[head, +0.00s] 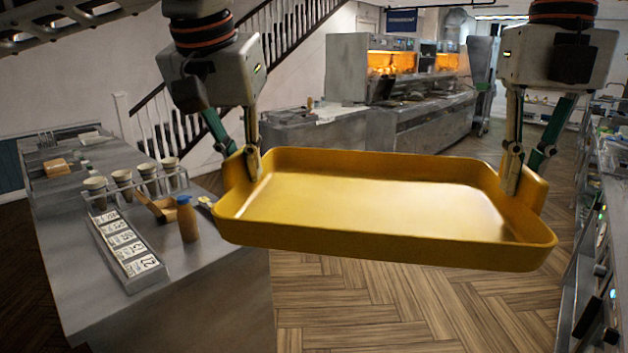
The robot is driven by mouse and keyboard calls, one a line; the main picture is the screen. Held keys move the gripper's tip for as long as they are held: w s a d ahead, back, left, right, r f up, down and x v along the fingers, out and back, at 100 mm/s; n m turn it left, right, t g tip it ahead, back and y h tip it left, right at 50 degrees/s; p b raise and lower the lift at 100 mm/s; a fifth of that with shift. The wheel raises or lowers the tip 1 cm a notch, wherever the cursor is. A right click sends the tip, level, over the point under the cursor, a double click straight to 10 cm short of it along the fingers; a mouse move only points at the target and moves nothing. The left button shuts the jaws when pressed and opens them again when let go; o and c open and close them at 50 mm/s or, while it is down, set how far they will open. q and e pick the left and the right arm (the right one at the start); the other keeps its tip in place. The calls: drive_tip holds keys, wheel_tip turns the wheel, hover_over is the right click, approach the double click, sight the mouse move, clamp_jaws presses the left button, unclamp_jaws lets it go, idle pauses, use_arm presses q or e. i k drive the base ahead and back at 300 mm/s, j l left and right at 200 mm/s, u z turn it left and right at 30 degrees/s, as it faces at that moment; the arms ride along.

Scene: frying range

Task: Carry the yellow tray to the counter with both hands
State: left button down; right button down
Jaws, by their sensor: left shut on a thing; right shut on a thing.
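The yellow tray (380,200) hangs in the air in the middle of the head view, roughly level and empty. My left gripper (252,165) is shut on the tray's left end wall. My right gripper (511,180) is shut on its right end wall. A grey counter (200,295) stands at the left. The tray's left front corner overlaps the counter's right edge in the picture; the floor shows below the rest of the tray.
The left counter holds several cups (122,180) in a rack, a bottle with a blue cap (187,220), a wooden scoop (155,205) and a strip of labels (125,243). A frying range (420,115) stands behind. Equipment (600,250) lines the right side. Wooden floor (400,305) is clear between.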

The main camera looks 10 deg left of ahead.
sight(131, 167)
drive_tip(key=i+z, duration=0.4)
drive_tip(key=i, duration=0.35)
drive_tip(key=i+z, duration=0.15)
drive_tip(key=i, duration=0.65)
drive_tip(key=i+u, duration=0.25)
drive_tip(key=i, duration=0.55)
drive_tip(key=i+u, duration=0.3)
drive_tip(key=i, duration=0.55)
drive_tip(key=i+l+u, duration=0.1)
drive_tip(key=i+u, duration=0.35)
drive_tip(key=i, duration=0.25)
drive_tip(key=i+u, duration=1.2)
drive_tip(key=i+l+u, duration=0.1)
drive_tip(key=i+u, duration=0.15)
drive_tip(key=i, duration=0.65)
